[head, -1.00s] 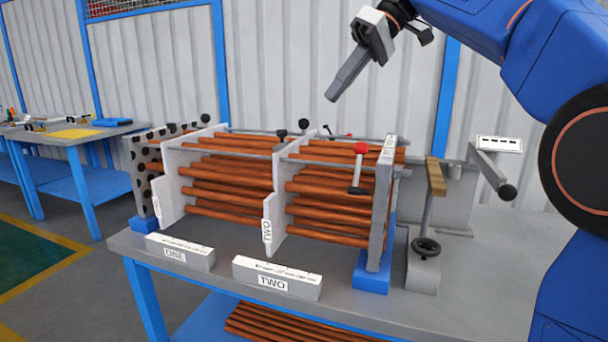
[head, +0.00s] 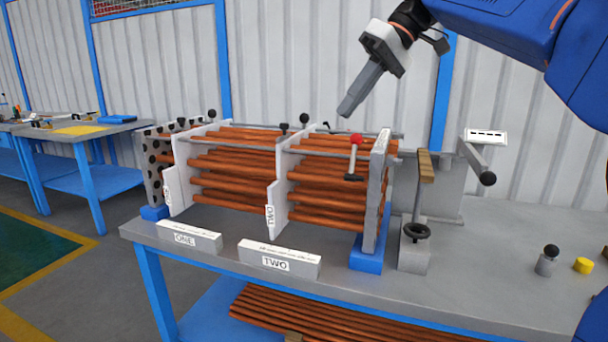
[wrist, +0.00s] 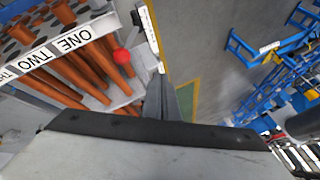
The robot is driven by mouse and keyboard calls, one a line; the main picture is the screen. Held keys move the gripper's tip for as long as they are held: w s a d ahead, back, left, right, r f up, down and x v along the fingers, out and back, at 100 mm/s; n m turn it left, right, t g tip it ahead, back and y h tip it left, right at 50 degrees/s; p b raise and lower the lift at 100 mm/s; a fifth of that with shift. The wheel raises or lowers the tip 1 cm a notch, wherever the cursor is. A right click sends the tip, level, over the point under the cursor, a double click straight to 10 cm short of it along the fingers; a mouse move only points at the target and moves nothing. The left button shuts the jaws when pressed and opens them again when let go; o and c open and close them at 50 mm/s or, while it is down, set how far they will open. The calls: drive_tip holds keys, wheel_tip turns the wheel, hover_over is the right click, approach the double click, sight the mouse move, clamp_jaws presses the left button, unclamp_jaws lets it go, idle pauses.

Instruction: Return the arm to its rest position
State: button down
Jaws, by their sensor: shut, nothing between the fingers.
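My gripper (head: 347,108) is in the air above the right part of the tube bundle in the head view, pointing down and to the left. Its fingers are together with nothing between them, and it touches nothing. The shut fingers also show in the wrist view (wrist: 165,100). My blue arm comes in from the upper right. Below the gripper stands the shell frame with copper-coloured tubes (head: 235,180) running through white plates. A lever with a red knob (head: 355,140) stands near its right end plate (head: 377,195).
Spare tubes (head: 330,325) lie on the shelf below. Another bench (head: 85,140) stands at left.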

drive_tip(key=s+d+f+m+t+h, duration=0.1)
drive_tip(key=s+d+f, duration=0.5)
drive_tip(key=f, duration=0.7)
drive_tip(key=s+d+f+m+t+h, duration=0.2)
drive_tip(key=s+d+f+m, duration=0.3)
drive_tip(key=s+f, duration=0.5)
drive_tip(key=s+d+f+m+t+h, duration=0.2)
drive_tip(key=s+d+f, duration=0.6)
drive_tip(key=f, duration=0.9)
drive_tip(key=shift+s+d+m+h, duration=0.35)
drive_tip(key=shift+s+h, duration=0.2)
drive_tip(key=shift+h, duration=0.35)
